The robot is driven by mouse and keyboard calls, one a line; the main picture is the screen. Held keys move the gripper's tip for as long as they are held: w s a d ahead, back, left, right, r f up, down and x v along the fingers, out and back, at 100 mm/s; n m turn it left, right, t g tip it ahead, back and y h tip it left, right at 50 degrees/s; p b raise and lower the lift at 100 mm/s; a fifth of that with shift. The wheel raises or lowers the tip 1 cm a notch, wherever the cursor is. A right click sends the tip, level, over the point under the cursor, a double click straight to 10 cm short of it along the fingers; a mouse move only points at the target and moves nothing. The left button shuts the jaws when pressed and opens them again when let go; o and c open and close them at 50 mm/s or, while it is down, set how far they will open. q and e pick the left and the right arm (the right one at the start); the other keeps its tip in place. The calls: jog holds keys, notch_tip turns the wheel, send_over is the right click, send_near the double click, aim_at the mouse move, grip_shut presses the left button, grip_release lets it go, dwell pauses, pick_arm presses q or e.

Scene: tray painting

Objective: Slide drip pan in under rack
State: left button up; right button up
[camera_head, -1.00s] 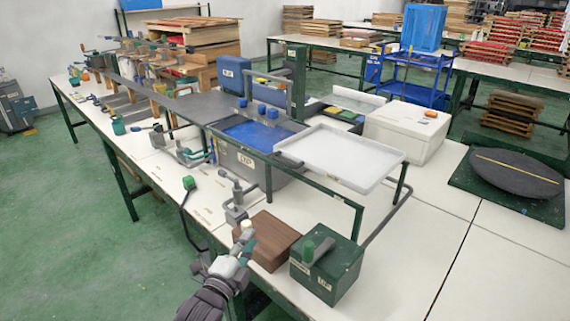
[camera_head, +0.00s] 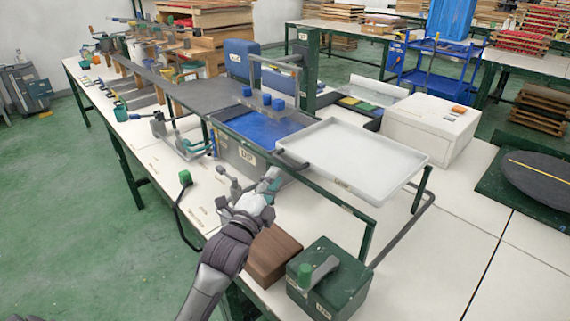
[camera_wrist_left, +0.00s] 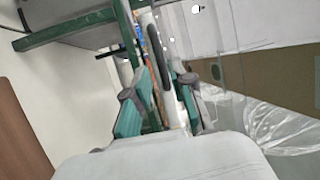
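A shallow white tray (camera_head: 355,155) lies on top of the green metal rack (camera_head: 367,238). I cannot tell whether this tray is the drip pan; no separate pan shows clearly under the rack. My left gripper (camera_head: 271,181) is at the rack's front side, just in front of the grey dip tank (camera_head: 232,152) and below the tray's left end. In the left wrist view its green-padded fingers (camera_wrist_left: 160,100) stand apart. Pale and dark strips show between them, but no clear grip on anything. My right gripper is out of view.
A brown block (camera_head: 272,257) and a green box with a handle (camera_head: 328,283) stand at the table's front edge, close to my left forearm. A white box (camera_head: 432,128) stands behind the rack.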

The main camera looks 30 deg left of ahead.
aim_at(285, 162)
pick_arm(q)
jog(key=w, duration=0.2)
jog(key=w+b, duration=0.1)
jog(key=w, duration=0.1)
jog(key=w+r, duration=0.1)
jog(key=w, duration=0.1)
jog(key=shift+w+a+b, duration=0.25)
jog(key=shift+b, duration=0.05)
jog(key=shift+w, duration=0.2)
grip_shut()
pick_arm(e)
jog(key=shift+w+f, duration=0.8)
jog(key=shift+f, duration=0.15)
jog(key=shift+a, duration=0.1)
